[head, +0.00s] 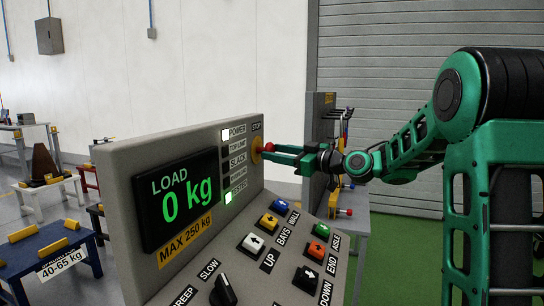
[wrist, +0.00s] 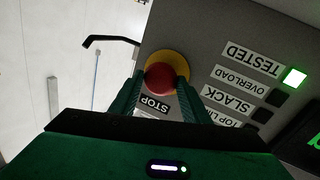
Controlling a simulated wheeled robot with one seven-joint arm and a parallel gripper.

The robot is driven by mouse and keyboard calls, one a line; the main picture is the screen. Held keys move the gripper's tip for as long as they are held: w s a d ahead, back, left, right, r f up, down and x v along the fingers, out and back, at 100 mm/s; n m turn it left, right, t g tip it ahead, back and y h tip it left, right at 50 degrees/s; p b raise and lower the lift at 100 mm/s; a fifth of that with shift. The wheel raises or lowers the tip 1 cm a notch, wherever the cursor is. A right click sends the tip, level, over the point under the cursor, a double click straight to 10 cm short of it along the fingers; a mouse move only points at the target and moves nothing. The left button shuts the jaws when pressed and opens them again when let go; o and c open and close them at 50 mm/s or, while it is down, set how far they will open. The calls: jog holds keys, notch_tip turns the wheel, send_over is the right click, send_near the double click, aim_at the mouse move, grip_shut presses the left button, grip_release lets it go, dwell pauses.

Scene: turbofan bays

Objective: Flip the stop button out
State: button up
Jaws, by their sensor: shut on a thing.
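The stop button (wrist: 160,77) is a red mushroom knob on a yellow round base (wrist: 181,58), with a STOP label (wrist: 155,104) beside it. In the head view the button (head: 268,147) is at the right end of the upright panel of the grey control console (head: 112,190). My gripper (head: 277,152) reaches it from the right. In the wrist view its two green fingers (wrist: 160,85) stand on either side of the red knob and are shut on it. Part of the knob's sides is hidden by the fingers.
A lit screen (head: 178,198) reads LOAD 0 kg. POWER and TESTED lamps (head: 228,198) are lit. Colored push buttons (head: 268,222) and a black rotary knob (head: 223,290) sit on the sloped panel below my gripper. A blue table (head: 45,250) stands at left; a shelf unit (head: 322,110) stands behind the console.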

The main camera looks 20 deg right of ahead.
jog(key=shift+s+d, duration=0.15)
jog(key=shift+d, duration=0.2)
jog(key=o, duration=1.5)
jog(key=shift+s, duration=0.1)
jog(key=v, duration=1)
jog(key=shift+s+d, duration=0.2)
jog(key=shift+d, duration=0.1)
